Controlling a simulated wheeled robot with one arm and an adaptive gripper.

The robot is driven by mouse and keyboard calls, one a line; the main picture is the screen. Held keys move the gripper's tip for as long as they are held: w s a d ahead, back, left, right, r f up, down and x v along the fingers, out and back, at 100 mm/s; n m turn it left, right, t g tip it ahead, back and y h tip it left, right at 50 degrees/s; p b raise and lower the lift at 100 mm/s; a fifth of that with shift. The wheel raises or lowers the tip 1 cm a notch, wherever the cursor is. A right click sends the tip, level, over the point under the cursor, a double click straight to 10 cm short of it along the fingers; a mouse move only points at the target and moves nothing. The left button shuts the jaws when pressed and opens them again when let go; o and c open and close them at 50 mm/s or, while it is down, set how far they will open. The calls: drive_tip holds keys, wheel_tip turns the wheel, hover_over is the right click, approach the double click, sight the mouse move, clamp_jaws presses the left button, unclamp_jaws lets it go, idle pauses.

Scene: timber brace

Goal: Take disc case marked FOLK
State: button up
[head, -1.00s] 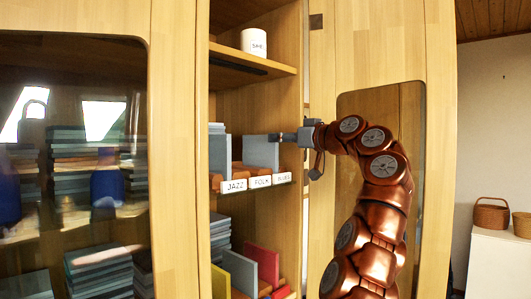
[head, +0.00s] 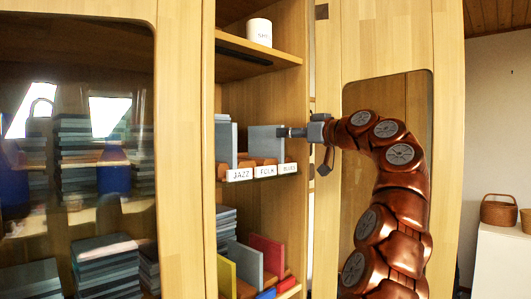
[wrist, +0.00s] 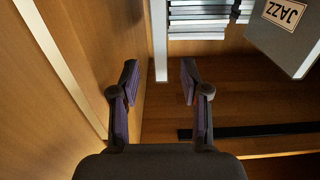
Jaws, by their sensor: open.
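A grey disc case (head: 264,140) stands upright on the middle shelf behind the plate lettered FOLK (head: 265,171); no lettering on the case itself is readable in the head view. My gripper (head: 284,132) is at its right edge. In the wrist view my gripper (wrist: 159,78) is open, with a finger on each side. A thin pale upright edge (wrist: 160,40), apparently this case edge-on, reaches between the fingertips with gaps on both sides. Another grey case marked JAZZ (wrist: 285,30) is at the upper right, its lettering turned over.
Plates lettered JAZZ (head: 240,175) and, less clearly, BLUES (head: 288,169) flank the FOLK plate. A white mug (head: 259,33) stands on the shelf above. Coloured cases (head: 266,252) stand below. The cabinet side wall (wrist: 60,60) runs close beside one finger.

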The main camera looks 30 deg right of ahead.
sight(270, 136)
drive_tip(key=shift+f+p+x, duration=0.15)
drive_tip(key=shift+p+x, duration=0.15)
drive_tip(key=shift+x, duration=0.55)
drive_tip(key=shift+f+p+x, duration=0.1)
drive_tip(key=shift+p+x, duration=0.15)
drive_tip(key=shift+x, duration=0.6)
drive_tip(key=x, duration=0.1)
drive_tip(key=p+x, duration=0.1)
drive_tip(key=x, duration=0.2)
drive_tip(key=shift+w+a+f+p, duration=0.15)
drive_tip(key=shift+w+f+p, duration=0.1)
drive_tip(key=shift+p, duration=0.1)
drive_tip(key=shift+c, duration=0.2)
drive_tip(key=shift+s, duration=0.1)
clamp_jaws()
